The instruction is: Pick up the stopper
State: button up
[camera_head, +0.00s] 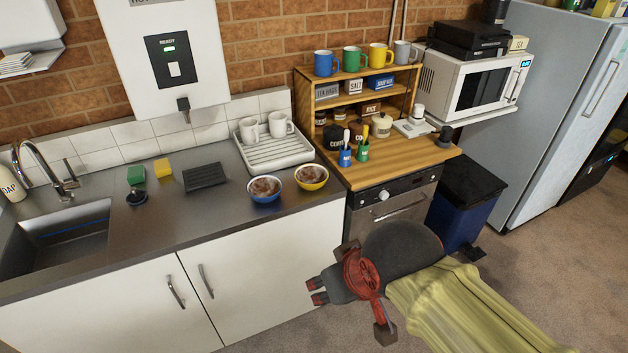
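A small dark round stopper (136,198) with a raised top sits on the grey steel counter, just right of the sink and in front of a green sponge. My gripper (316,291) is far to the right of it and nearer to me, in front of the white cupboard doors. Its two red-tipped fingers point left, with a gap between them and nothing held.
The sink (65,238) and tap (45,172) are left of the stopper. A green sponge (136,175), yellow sponge (163,168) and black ridged mat (205,176) lie nearby. Two bowls (265,189) stand farther right. The counter in front of the stopper is clear.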

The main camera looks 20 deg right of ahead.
aim_at(136, 198)
jog(key=i+j, duration=0.15)
jog(key=j, duration=0.25)
jog(key=i+j+z, duration=0.1)
jog(key=j, duration=0.3)
jog(key=i+j, duration=0.25)
jog(key=j, duration=0.15)
jog(key=i+j+z, duration=0.1)
jog(key=j, duration=0.35)
jog(key=i+j, duration=0.2)
jog(key=j, duration=0.2)
jog(key=i+j+z, duration=0.1)
jog(key=j, duration=0.35)
jog(key=i+j, duration=0.2)
jog(key=j, duration=0.2)
jog(key=i+j, duration=0.15)
jog(key=j, duration=0.3)
jog(key=z, duration=0.05)
